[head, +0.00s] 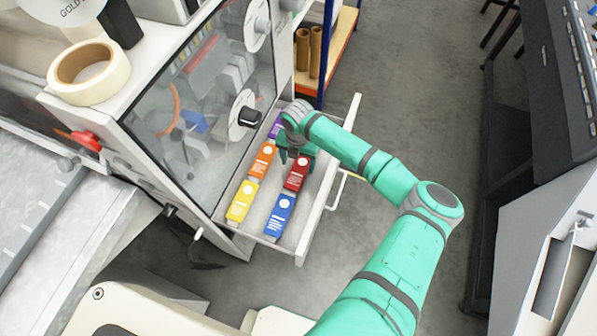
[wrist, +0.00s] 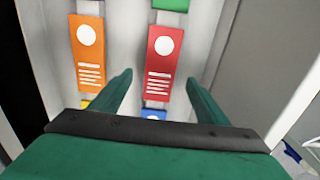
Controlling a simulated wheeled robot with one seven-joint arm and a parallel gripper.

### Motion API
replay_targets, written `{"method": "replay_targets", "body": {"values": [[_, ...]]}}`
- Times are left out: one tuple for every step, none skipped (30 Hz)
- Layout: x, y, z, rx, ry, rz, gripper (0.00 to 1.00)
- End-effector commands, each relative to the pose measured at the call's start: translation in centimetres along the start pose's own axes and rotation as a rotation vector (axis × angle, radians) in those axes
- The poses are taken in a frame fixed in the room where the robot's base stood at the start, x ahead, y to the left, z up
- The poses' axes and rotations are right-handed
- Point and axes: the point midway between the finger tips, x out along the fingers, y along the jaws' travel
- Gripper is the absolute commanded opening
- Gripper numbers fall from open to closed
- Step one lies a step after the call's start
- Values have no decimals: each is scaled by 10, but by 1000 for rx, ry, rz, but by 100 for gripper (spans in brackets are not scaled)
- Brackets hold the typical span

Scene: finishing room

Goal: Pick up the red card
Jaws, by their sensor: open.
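The red card (head: 297,173) lies in the open drawer, with a white dot and white lines on it. In the wrist view the red card (wrist: 161,57) shows beyond and between my open fingers, apart from both. My gripper (head: 293,155) is over the drawer, just past the red card's far end in the head view. In the wrist view my gripper (wrist: 158,85) is open with nothing between its fingers.
The drawer (head: 318,215) also holds an orange card (head: 262,160), a yellow card (head: 242,201), a blue card (head: 280,215), a purple card (head: 275,130) and a green card (wrist: 168,4). The drawer walls stand close around them. A glass-fronted cabinet (head: 160,125) rises at the left.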

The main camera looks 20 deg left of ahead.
Motion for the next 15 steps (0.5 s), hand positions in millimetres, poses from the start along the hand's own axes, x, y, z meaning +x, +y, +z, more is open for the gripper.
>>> {"method": "replay_targets", "body": {"values": [[6, 0, 0, 0, 1, -1, 69], [10, 0, 0, 0, 2, -2, 69], [16, -1, 1, 0, 2, -2, 69], [20, -1, 2, 0, 1, -1, 69], [25, -1, 2, 0, 1, -2, 69], [30, -2, 2, 0, 2, -2, 69], [34, -2, 2, 1, 2, -1, 69], [38, -2, 2, 1, 1, -1, 69], [41, -2, 2, 2, 1, -1, 69], [43, -2, 2, 2, 1, -1, 69], [45, -2, 3, 3, 1, 0, 69], [46, -3, 3, 3, 0, 0, 69], [47, -3, 3, 3, 0, 0, 69], [47, -3, 3, 3, 0, 0, 69], [47, -3, 3, 4, 0, 0, 69]]}}
